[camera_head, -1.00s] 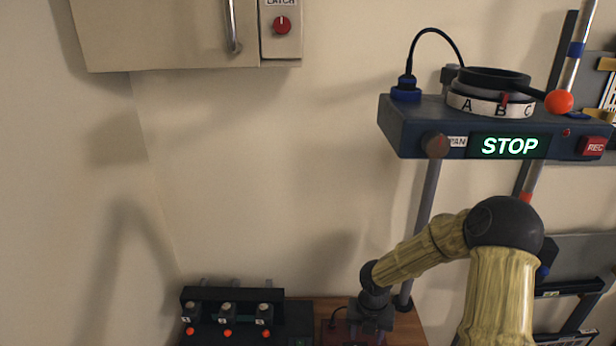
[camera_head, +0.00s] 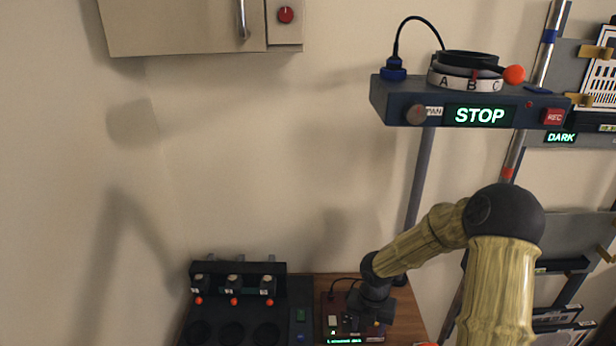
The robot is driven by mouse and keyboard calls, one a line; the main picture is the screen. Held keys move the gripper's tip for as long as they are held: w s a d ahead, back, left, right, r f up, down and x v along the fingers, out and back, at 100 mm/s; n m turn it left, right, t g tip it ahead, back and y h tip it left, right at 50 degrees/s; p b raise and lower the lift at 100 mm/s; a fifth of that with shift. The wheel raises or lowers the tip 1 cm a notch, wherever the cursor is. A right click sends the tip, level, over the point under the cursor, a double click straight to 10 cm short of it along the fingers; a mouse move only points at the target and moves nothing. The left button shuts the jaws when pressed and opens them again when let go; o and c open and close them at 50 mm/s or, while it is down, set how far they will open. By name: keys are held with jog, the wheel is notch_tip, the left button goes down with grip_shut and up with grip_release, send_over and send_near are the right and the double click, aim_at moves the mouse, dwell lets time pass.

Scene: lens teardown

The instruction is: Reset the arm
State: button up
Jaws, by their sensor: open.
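My arm enters at the lower right, with ribbed yellowish links and a black ball-shaped elbow. It bends left and down to my gripper (camera_head: 370,308), a dark shape low in the view. My gripper is open, with nothing visible held in it. It is over or just in front of a small dark red box (camera_head: 338,318) with a switch and a green-lit strip. The fingertips are hard to make out against the box, and I cannot tell if they touch it.
A black rack (camera_head: 235,268) with several orange-tipped levers stands left of the box on a wooden table (camera_head: 408,322). Above is a dark shelf unit (camera_head: 390,108) showing STOP, with an A-B-C ring (camera_head: 465,82). A cabinet (camera_head: 170,28) hangs upper left. A DARK panel (camera_head: 560,137) is at right.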

jog(key=s+r+m+t, duration=0.1)
jog(key=s+r+m, duration=0.3)
jog(key=m, duration=0.6)
jog(key=s+r+m+b, duration=0.1)
jog(key=s+r+m, duration=0.3)
jog(key=m, duration=0.7)
jog(key=s+r+m+t, duration=0.1)
jog(key=s+r+m, duration=0.4)
jog(key=m, duration=0.5)
jog(key=shift+s+m+t, duration=0.3)
jog(key=shift+s+m, duration=0.1)
jog(key=shift+s, duration=0.1)
